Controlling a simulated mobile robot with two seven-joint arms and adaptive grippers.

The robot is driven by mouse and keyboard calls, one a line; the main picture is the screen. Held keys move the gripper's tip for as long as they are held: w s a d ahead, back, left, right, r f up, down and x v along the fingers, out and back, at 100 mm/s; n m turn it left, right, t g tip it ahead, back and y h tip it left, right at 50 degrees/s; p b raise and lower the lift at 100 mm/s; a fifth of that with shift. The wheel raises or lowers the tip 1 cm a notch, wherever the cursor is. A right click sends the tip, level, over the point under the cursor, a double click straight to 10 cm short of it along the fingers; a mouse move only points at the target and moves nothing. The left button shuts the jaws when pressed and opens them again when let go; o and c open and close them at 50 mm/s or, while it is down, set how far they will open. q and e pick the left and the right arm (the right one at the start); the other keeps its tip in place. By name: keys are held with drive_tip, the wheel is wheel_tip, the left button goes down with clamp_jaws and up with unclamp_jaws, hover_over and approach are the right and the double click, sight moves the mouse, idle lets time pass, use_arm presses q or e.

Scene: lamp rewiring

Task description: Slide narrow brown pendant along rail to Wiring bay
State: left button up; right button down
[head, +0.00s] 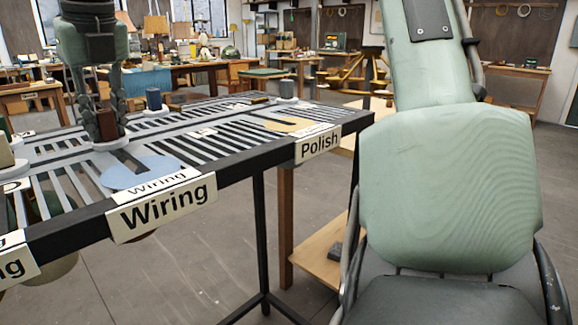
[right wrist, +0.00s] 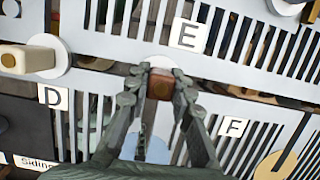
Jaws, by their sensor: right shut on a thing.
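The narrow brown pendant shows as a small brown block (head: 105,123) standing up from the slotted rail top; it also shows in the right wrist view (right wrist: 160,87). Its lower part is hidden. My right gripper (head: 105,130) points down and is shut on the block, one finger on each side (right wrist: 160,90). The Wiring bay has a light blue round pad (head: 150,172) behind a "Wiring" sign (head: 162,208). The block stands just behind and left of this pad in the head view, apart from it. My left gripper is not in view.
A dark blue cylinder (head: 153,98) and a grey one (head: 287,88) stand farther back. A cream block (right wrist: 28,60) stands left in the wrist view, near plate D (right wrist: 54,96). The "Polish" bay has a tan pad (head: 290,125). Lampshades hang below the rail top.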

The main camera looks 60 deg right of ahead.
drive_tip(key=shift+f, duration=0.25)
drive_tip(key=shift+s+a+f+b, duration=0.15)
drive_tip(key=shift+s+a+b, duration=0.15)
drive_tip(key=shift+s+b, duration=0.4)
drive_tip(key=s+a+b, duration=0.3)
drive_tip(key=s+b, duration=0.1)
drive_tip(key=s, duration=0.8)
drive_tip(key=shift+a, duration=0.25)
drive_tip(key=c, duration=1.3)
unclamp_jaws()
drive_tip(key=shift+o, duration=0.2)
drive_tip(key=shift+r, duration=0.3)
